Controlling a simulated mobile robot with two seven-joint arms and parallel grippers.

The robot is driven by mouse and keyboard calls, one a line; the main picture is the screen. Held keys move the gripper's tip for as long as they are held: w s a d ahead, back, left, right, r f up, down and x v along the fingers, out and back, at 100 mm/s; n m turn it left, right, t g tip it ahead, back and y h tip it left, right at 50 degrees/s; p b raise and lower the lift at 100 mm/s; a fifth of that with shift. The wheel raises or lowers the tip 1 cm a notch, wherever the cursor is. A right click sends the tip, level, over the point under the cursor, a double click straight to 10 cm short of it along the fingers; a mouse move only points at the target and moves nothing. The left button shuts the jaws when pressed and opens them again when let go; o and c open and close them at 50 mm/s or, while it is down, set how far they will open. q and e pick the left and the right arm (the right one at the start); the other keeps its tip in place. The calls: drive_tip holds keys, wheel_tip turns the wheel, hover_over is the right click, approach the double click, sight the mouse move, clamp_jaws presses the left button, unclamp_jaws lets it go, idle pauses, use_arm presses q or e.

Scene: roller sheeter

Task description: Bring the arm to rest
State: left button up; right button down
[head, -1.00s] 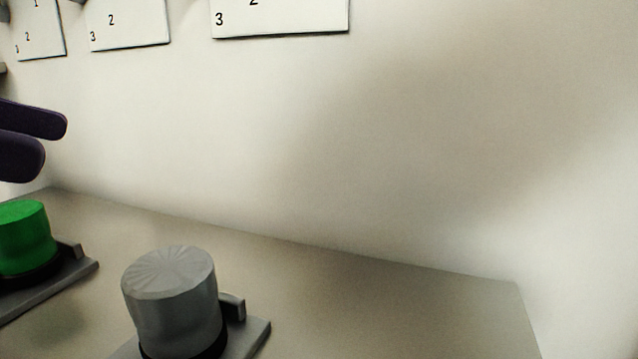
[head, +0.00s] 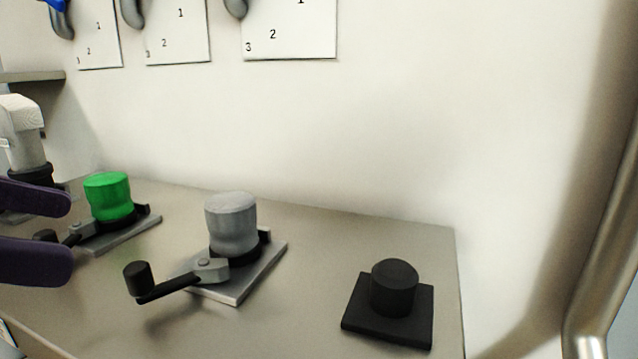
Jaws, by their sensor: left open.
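The rest of the left arm is out of frame. My right gripper is not in the head view.
On the worktop (head: 300,325) stand a grey-capped device (head: 231,225) with a crank handle (head: 138,278) and a black knob on a square base (head: 390,290). A white-topped device (head: 20,120) is at far left. Numbered cards (head: 290,30) hang on the wall. A metal pipe (head: 600,250) is at right.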

use_arm(q)
drive_tip(key=s+a+f+n+g+y, duration=0.1)
drive_tip(key=s+f+n+g+y, duration=0.1)
drive_tip(key=s+f, duration=0.4)
drive_tip(key=s+a+f+n+g+y+p, duration=0.1)
drive_tip(key=s+f+n+y, duration=0.4)
drive_tip(key=f, duration=0.8)
drive_tip(key=shift+s+a+f+n+g+y, duration=0.15)
drive_tip(key=shift+s+n+g+y, duration=0.15)
drive_tip(key=shift+s+g+y, duration=0.55)
drive_tip(key=shift+w+t+y, duration=0.25)
drive_tip(key=shift+t, duration=0.1)
